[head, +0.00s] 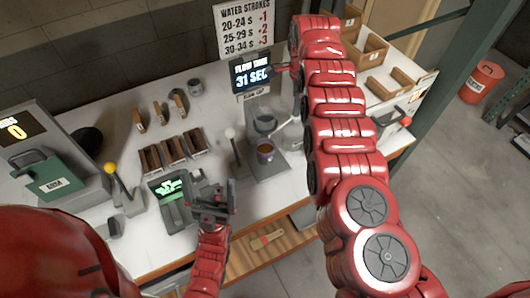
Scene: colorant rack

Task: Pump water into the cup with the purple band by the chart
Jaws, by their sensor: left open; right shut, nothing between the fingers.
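A cup with a purple-looking band (265,153) stands upright on the grey stand (268,170) of the flow-time device, below a dark funnel-like cup (264,123). The chart (245,28) on the wall reads 20-24 s +1, 25-29 s +2, 30-34 s +3. The display (251,73) below it reads flow time 31 sec. My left gripper (210,198) is open and empty, above the bench front, left of the cup. My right gripper (284,69) is mostly hidden by its arm; a tip shows right of the display, shut and empty. I cannot identify the water pump.
A white-knobbed lever (230,133) stands left of the cup. A yellow-knobbed lever (110,168), green-screen device (167,190) and brown blocks (172,150) are further left. Wooden trays (388,82) and a red-handled device (404,120) are right. My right arm crosses the bench.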

